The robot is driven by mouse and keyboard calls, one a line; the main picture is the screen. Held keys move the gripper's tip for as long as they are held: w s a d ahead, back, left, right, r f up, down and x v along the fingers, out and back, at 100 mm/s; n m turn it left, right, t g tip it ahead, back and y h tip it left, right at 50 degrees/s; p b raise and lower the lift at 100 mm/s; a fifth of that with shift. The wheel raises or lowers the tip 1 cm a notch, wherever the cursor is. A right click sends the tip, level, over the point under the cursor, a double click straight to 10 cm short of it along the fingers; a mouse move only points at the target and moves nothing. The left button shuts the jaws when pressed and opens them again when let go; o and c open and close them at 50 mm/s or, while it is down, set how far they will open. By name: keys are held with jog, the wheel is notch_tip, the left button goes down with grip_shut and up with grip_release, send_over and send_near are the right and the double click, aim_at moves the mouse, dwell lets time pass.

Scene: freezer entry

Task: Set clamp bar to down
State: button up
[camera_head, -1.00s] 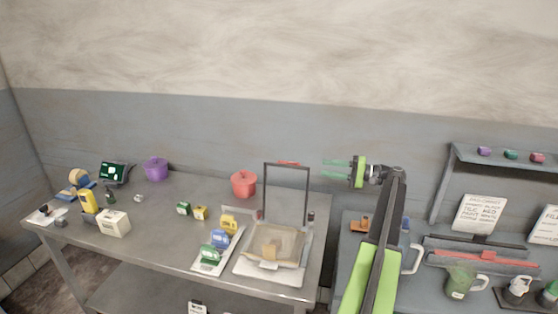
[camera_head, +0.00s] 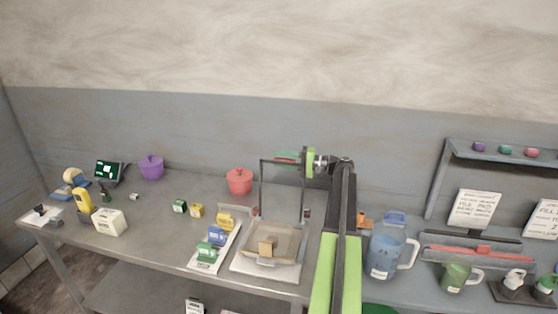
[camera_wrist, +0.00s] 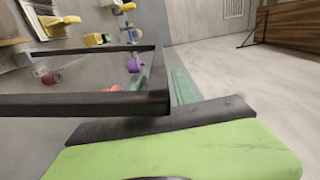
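The clamp bar (camera_head: 262,186) is a dark rectangular frame. It stands upright at the back of a pale press base (camera_head: 240,263) on the grey table, with a tan block (camera_head: 266,246) lying in a tray in front. My gripper (camera_head: 287,156) is at the bar's top edge, its teal fingers pointing left. In the wrist view the bar (camera_wrist: 85,104) passes close beside a teal finger (camera_wrist: 182,88). Only part of the fingers shows, so I cannot tell their gap or whether they touch the bar.
A red pot (camera_head: 239,182) stands behind and left of the press. Several coloured boxes lie on a white tray (camera_head: 205,262) to its left. A blue pitcher (camera_head: 391,250) stands right of my arm. The wall is close behind the table.

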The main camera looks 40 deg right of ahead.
jog(key=shift+w+a, duration=0.3)
jog(key=shift+w, duration=0.15)
jog(key=shift+c, duration=0.4)
grip_shut()
jog(key=shift+s, duration=0.1)
jog(key=shift+f, duration=0.1)
dwell(0.5)
